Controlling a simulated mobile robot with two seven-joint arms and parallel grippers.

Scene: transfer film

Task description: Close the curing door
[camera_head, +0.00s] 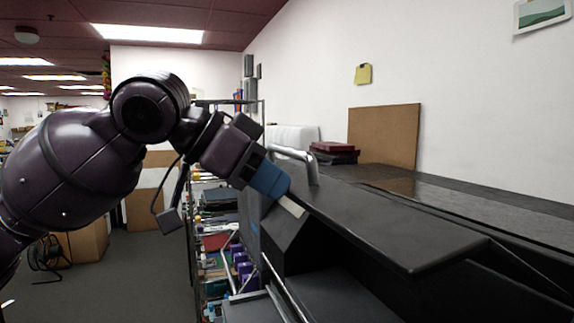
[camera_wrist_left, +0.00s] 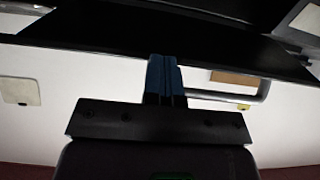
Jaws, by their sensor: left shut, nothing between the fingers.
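The curing door looks to be the dark flat panel (camera_head: 400,222) on the right in the head view, held out roughly level above an open dark space. A silver bar handle (camera_head: 313,165) stands at its left end. My left gripper (camera_head: 284,192) has blue fingers and is shut with nothing in it. It is at the panel's left end, beside the handle; I cannot tell whether it touches. In the left wrist view the shut fingers (camera_wrist_left: 165,75) overlap the edge of the dark panel (camera_wrist_left: 110,32), with the handle (camera_wrist_left: 225,97) to their right. My right gripper is not in view.
A dark cabinet top (camera_head: 480,215) runs along the white wall, with dark red boxes (camera_head: 333,152) and a brown board (camera_head: 384,136) on it. A filled shelf rack (camera_head: 217,215) stands left of the machine. The grey floor (camera_head: 140,270) is open at left.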

